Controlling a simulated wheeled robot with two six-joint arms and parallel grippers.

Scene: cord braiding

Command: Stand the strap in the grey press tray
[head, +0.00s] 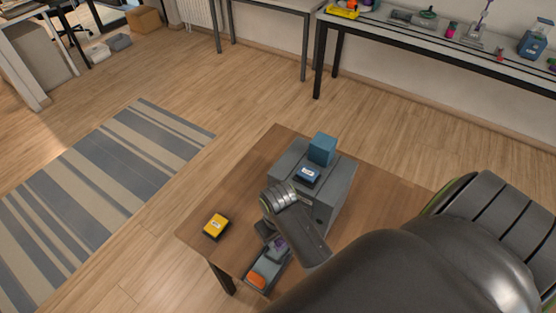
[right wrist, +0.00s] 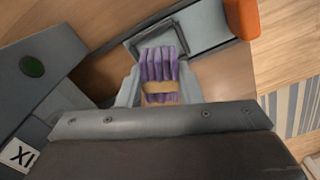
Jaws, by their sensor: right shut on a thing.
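The strap (right wrist: 158,66) is a purple corded bundle with a tan band around it. In the right wrist view it sits between the pale fingers of my right gripper (right wrist: 160,88), which is shut on it. In the head view a little purple of the strap (head: 278,243) shows below my right wrist, at the tray's far end. The grey press tray (head: 263,266) is at the table's near edge; part of it also shows in the right wrist view (right wrist: 192,22), just past the strap. I cannot tell whether the strap touches it. My left gripper is not in view.
An orange piece (head: 256,281) lies at the tray's near end. A grey press housing (head: 334,200) with a teal block (head: 322,149) and a blue device (head: 307,175) on top stands behind. A yellow device (head: 216,226) lies left on the wooden table (head: 240,185), with clear wood around it.

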